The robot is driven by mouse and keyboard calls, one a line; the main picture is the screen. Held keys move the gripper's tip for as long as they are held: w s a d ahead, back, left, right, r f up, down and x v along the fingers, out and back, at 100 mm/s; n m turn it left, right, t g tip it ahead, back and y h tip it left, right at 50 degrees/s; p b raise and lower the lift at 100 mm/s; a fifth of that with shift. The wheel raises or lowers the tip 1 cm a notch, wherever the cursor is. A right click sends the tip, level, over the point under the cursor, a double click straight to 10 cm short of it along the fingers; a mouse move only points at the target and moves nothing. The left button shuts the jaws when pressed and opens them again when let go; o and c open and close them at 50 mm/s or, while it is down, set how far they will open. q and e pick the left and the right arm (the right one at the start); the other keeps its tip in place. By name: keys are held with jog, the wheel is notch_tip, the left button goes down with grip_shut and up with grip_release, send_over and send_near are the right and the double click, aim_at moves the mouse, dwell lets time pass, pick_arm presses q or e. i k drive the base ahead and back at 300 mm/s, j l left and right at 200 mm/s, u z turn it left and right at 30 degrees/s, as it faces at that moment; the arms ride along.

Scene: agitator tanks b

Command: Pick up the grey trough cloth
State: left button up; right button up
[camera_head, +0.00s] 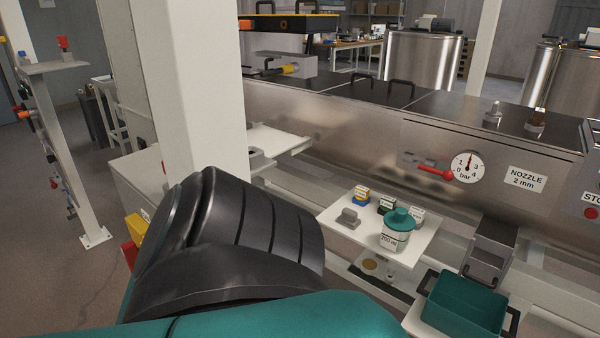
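I cannot make out a thing that is clearly the grey trough cloth. A small grey item (348,218) sits on the white shelf (335,237) in front of the steel trough, and another grey item (258,159) sits on a white ledge (285,142) behind the pillar. Both are too small to tell whether either is cloth. A black and teal link of my own arm fills the lower left and hides what lies behind it. Neither of my grippers is in view.
The shelf also holds a jar with a teal lid (398,228) and several small labelled items. A teal bin (465,304) stands at the lower right. A white pillar (198,90) rises just behind my arm. The long steel trough (350,125) carries a gauge (468,167) and red-handled valve (436,173).

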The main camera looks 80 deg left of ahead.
aim_at(348, 216)
jog(key=u, duration=2.1)
jog(key=l+z, duration=0.2)
jog(key=l, duration=0.2)
jog(key=i+l+z, duration=0.25)
jog(key=k+l, duration=0.1)
jog(key=l, duration=0.05)
